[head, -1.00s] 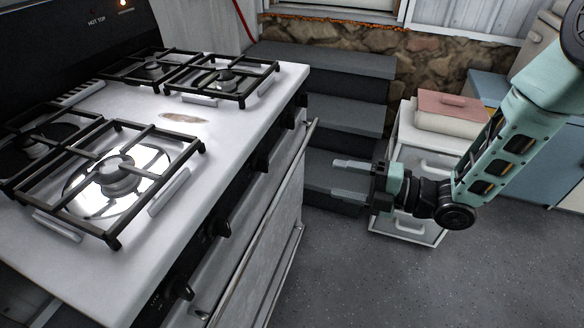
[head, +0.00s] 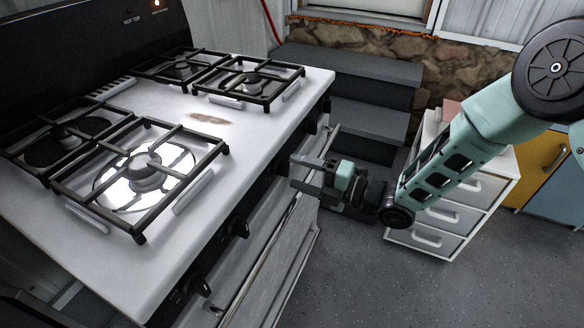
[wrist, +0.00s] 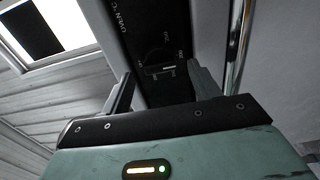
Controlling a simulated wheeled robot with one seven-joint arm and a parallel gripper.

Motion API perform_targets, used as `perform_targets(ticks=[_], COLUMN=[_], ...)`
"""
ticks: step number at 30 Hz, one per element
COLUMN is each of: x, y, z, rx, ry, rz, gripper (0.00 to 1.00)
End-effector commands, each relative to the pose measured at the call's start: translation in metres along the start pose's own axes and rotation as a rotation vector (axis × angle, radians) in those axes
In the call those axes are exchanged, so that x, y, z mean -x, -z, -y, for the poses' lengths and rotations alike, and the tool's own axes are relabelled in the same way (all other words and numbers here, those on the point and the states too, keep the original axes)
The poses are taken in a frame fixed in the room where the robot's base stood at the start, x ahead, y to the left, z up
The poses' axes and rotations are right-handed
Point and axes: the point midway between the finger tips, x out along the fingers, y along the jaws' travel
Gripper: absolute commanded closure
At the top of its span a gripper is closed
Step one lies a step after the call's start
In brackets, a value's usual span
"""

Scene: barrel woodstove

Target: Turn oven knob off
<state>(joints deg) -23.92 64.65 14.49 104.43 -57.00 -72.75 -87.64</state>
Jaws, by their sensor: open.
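The white stove (head: 236,137) has a dark front panel with several black knobs, including one (head: 240,228) toward the near end. In the wrist view, the panel is marked "OVEN °C", and the oven knob (wrist: 166,68) shows as a dark dial with a pale mark. My gripper (head: 298,173) is at the stove's front, its fingers pointing at the panel. In the wrist view my gripper (wrist: 160,74) is open, with one finger on each side of the dial. I cannot tell whether the fingers touch it. In the head view the fingers largely hide this knob.
The silver oven door handle (wrist: 240,40) runs close beside the right finger in the wrist view. A white drawer unit (head: 455,215) is to the right. The grey floor (head: 400,290) in front is clear.

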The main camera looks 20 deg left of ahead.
Motion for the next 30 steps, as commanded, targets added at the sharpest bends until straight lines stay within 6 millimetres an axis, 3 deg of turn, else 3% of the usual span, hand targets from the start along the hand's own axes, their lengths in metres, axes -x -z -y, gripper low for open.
perform_targets(ticks=[6,17,22,30], x=[-0.022,-0.026,-0.026,-0.026], y=[0.0,0.0,0.0,0.0], z=[0.0,0.0,0.0,0.001], rx=[0.001,0.0,0.0,-0.015], ry=[-0.001,0.0,0.0,0.0], rz=[-0.001,0.0,0.0,0.001], gripper=[0.38,0.38,0.83,0.83])
